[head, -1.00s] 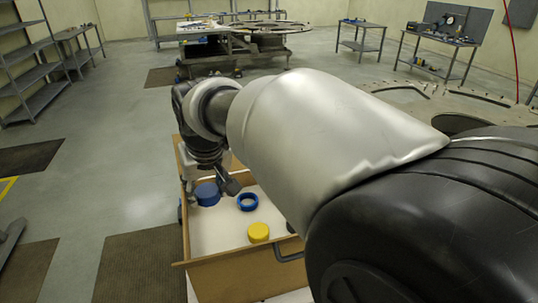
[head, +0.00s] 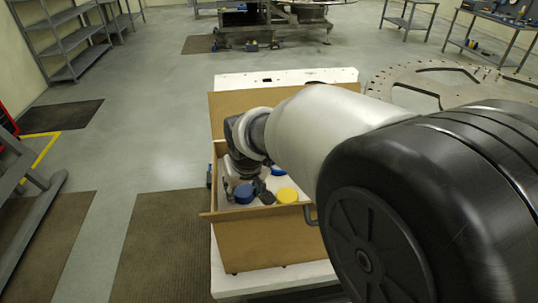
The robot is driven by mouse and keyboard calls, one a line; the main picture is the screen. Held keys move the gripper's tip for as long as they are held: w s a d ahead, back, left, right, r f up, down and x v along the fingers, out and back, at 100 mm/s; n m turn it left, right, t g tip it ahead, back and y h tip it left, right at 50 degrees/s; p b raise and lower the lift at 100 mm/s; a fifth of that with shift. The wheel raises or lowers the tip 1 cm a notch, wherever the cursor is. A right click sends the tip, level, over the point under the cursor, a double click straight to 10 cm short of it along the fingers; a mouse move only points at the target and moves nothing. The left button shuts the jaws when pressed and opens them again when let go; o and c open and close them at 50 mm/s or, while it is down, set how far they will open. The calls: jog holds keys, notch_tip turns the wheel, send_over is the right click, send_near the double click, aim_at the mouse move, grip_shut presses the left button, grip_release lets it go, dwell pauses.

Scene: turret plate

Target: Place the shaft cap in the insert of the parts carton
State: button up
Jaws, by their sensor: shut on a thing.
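The parts carton (head: 265,240) is an open brown box with raised flaps, and a pale insert shows inside it. My gripper (head: 259,189) points down at the left part of the carton. It is shut on a blue round cap, the shaft cap (head: 244,194), which sits just left of the fingers. Whether the cap touches the insert or hangs above it cannot be told. The hold itself is small and partly hidden by my wrist.
A yellow round part (head: 287,195) lies in the carton to the right of my gripper. A blue ring (head: 280,170) lies behind it, partly hidden by my arm. The carton stands on a white surface (head: 228,286). A large perforated plate (head: 385,82) is at right.

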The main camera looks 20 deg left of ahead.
jog(key=o, duration=0.9)
jog(key=shift+f, duration=0.1)
jog(key=shift+c, duration=0.2)
jog(key=shift+r, duration=0.25)
jog(key=p+v, duration=0.2)
jog(key=v, duration=1)
